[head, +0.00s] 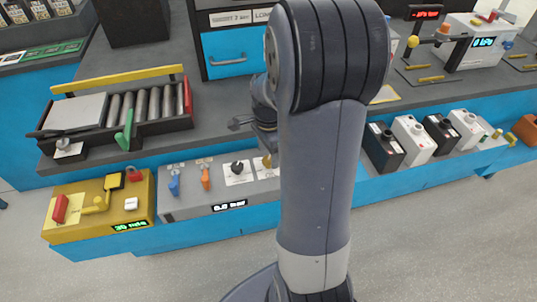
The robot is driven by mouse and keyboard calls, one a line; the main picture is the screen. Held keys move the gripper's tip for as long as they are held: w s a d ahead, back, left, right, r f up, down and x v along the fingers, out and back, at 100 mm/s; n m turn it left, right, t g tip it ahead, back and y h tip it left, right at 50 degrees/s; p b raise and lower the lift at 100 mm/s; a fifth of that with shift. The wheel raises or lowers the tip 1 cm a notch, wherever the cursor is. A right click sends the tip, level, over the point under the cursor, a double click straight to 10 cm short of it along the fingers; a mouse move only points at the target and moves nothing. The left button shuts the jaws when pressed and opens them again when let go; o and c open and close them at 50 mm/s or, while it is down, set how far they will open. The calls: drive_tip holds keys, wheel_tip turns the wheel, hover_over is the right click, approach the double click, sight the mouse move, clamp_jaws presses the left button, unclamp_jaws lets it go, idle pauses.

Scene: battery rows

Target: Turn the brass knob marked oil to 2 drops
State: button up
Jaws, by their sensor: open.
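A brass-coloured knob (267,161) stands on a pale plate on the grey panel (190,208), just left of my arm. My arm hides part of the knob's plate, and the word oil and any drop marks cannot be read. My gripper (256,132) is partly hidden behind my arm, above and behind the knob. It is open, and I see nothing held in it. It looks apart from the knob, but the exact gap cannot be told.
The grey panel also carries a black knob (238,168), an orange lever (205,178), a blue lever (174,186) and a display. A yellow box (100,222) with switches stands left. A roller tray (118,112) lies behind. Several batteries (414,138) stand right.

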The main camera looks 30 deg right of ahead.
sight(269, 160)
wheel_tip(269, 160, up, 9)
drive_tip(key=shift+p, duration=0.4)
drive_tip(key=shift+f, duration=0.1)
wheel_tip(269, 160, down, 11)
drive_tip(key=shift+r+b, duration=0.1)
drive_tip(key=shift+b, duration=0.5)
idle(0.3)
